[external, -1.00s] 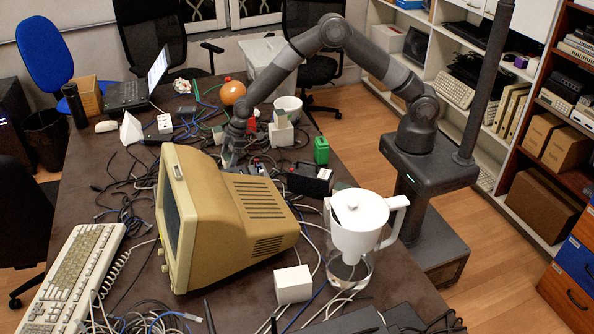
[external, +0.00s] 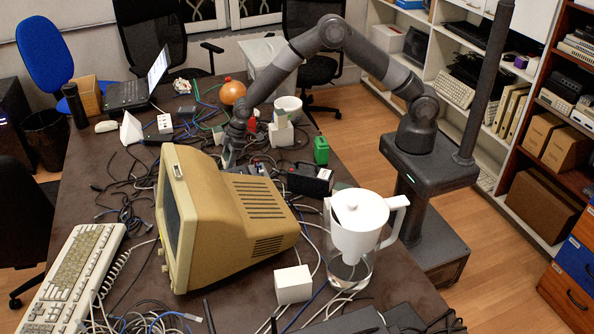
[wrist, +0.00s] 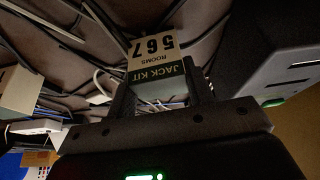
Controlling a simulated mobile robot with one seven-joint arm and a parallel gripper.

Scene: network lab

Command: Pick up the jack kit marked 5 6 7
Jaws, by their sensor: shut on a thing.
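The jack kit (wrist: 155,62) is a small box with a cream and dark green label reading JACK KIT, ROOMS, 5 6 7, upside down in the wrist view. My gripper (wrist: 160,88) is shut on it, with one dark finger at each side of the box. In the external view my gripper (external: 230,154) is low over the cluttered table, behind the old beige monitor (external: 225,215). The kit cannot be made out clearly there. Whether it still touches the table cannot be told.
Loose cables lie all around my gripper. A black box (external: 310,179) and a green can (external: 321,150) stand to its right, an orange ball (external: 232,92) behind it. A white pitcher (external: 357,225) stands at the front right. The wrist view shows another pale box (wrist: 20,92) at left.

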